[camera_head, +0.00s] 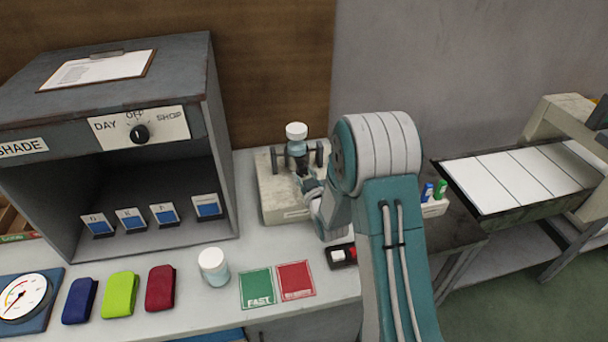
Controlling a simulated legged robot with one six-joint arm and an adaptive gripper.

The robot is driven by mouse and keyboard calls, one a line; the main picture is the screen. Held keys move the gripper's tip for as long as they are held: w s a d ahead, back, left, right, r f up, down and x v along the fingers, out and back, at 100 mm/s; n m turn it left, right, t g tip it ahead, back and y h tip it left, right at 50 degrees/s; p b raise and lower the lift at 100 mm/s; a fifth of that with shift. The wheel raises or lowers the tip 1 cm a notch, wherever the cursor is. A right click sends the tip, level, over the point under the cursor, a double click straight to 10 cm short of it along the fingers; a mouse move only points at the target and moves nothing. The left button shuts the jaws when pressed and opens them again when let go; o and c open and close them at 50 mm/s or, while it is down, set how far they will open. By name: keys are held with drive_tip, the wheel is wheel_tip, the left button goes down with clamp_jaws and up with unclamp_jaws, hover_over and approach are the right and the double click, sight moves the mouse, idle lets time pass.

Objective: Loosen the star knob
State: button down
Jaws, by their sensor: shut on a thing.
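A pale test machine (272,201) stands on the bench against the back wall. A jar with a white cap (296,131) sits upright at its top between two dark posts. My gripper (302,176) reaches in from the right, in front of the machine and just below the jar. Its jaws are closed at the dark clamp area, on what appears to be the star knob. The knob itself is hidden by the jaws and too small to make out. My arm covers the right side of the machine.
A grey shade cabinet (226,130) stands close on the left. A second white-capped jar (213,266), a green FAST card (257,288), a red card (296,280) and a small switch box (341,256) lie in front. A striped board (515,180) is at right.

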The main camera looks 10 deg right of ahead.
drive_tip(key=n, duration=0.6)
drive_tip(key=shift+a+r+n+g+h, duration=0.1)
drive_tip(key=shift+r+n+g+h, duration=0.1)
drive_tip(key=shift+n+g+h, duration=0.15)
drive_tip(key=n, duration=0.3)
drive_tip(key=shift+w+n+h, duration=0.1)
drive_tip(key=shift+n+h, duration=0.15)
drive_tip(key=n, duration=0.3)
drive_tip(key=shift+h, duration=0.3)
drive_tip(key=n, duration=0.5)
drive_tip(key=shift+a+n+h, duration=0.15)
drive_tip(key=shift+n+h, duration=0.25)
drive_tip(key=n, duration=0.3)
drive_tip(key=shift+h, duration=0.3)
drive_tip(key=shift+f+n, duration=0.1)
drive_tip(key=shift+n, duration=1.8)
